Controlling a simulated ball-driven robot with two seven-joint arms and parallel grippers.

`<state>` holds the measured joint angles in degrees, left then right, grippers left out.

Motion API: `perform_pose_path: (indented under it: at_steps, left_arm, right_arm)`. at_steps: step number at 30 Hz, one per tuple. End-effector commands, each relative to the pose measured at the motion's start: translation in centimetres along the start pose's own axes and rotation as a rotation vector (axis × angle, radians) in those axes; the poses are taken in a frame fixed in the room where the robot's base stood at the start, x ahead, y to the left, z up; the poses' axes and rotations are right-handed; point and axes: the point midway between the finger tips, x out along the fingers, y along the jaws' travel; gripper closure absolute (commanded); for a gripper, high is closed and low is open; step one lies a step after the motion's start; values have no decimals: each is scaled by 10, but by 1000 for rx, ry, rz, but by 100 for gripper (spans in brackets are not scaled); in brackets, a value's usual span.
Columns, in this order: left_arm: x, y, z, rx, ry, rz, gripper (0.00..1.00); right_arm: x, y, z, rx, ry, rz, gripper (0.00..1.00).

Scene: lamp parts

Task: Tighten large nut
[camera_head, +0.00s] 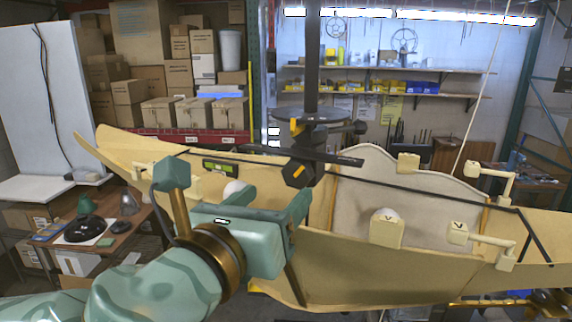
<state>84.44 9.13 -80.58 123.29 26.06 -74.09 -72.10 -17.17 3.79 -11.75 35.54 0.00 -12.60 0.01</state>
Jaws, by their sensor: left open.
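A black, faceted nut (297,174) with a yellow stripe sits at the middle of the lamp, below the dark vertical pole (312,65). I take it for the large nut. My left gripper (294,212) comes in from the lower left, its teal fingers just below the nut. It is open, with nothing seen in it. One finger reaches up close to the nut; I cannot tell whether they touch. The gripper body hides part of the lamp's cream shell (370,270).
Black rods (430,190) cross the lamp. Cream sockets with white bulbs (387,226) stand along it, limiting room around the nut. A brown desk (125,225) with a black lamp base is at left. Cardboard boxes (165,112) and shelves (375,70) are behind.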

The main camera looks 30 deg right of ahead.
Motion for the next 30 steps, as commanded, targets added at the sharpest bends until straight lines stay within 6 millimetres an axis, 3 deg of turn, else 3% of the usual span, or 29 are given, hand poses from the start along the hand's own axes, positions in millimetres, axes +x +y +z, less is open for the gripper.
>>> perform_pose_path:
  at_steps: [3,9,20,25,30]
  left_arm:
    - [27,-1,3,0,1,2,36]
    - [54,0,2,-1,0,1,36]
    - [61,0,0,0,0,0,36]
    - [61,0,0,0,0,0,78]
    - [61,0,0,-26,0,0,81]
  right_arm:
    - [-12,8,1,-3,-3,10,62]
    - [-20,18,3,-3,-6,22,62]
    - [-21,13,1,0,-5,17,62]
    - [-21,8,0,2,-3,11,62]
    - [-20,7,0,1,-2,9,62]
